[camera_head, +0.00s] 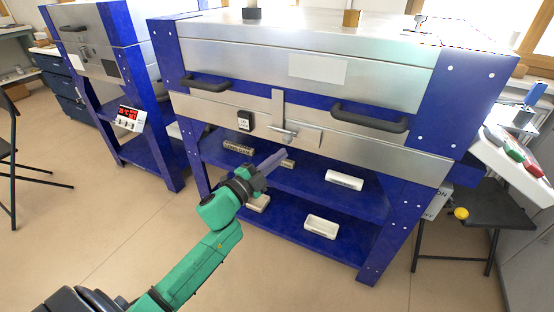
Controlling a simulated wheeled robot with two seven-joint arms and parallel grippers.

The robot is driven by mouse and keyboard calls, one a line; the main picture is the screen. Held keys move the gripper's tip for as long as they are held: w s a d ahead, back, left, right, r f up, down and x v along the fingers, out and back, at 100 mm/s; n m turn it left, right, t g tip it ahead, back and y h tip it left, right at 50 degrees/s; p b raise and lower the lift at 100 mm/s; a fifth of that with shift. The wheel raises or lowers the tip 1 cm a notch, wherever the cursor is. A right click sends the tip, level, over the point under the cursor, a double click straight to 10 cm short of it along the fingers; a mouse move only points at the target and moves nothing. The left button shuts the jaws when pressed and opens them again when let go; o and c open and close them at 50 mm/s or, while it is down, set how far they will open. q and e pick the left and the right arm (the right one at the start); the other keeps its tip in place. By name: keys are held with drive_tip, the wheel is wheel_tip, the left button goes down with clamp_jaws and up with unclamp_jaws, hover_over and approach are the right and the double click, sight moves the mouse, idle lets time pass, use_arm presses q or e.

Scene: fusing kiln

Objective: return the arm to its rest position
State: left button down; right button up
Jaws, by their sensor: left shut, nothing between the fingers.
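My left arm comes in green from the lower left. My left gripper (272,162) is shut and empty, its grey fingers pointing up and right. In the picture it overlaps the front of the kiln's shelves, just below the latch; I cannot tell the exact gap. The large kiln (300,120) is blue and bare metal, with its lid down. It has two black handles, the left handle (206,83) and the right handle (370,118). A metal latch (283,133) sits at the middle of its front. My right gripper does not show.
A second kiln (100,55) stands at the left. A black stool (490,207) stands at the right. The floor (120,235) at the lower left is clear.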

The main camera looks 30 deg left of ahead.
use_arm(q)
drive_tip(key=shift+s, duration=0.5)
drive_tip(key=shift+a, duration=0.1)
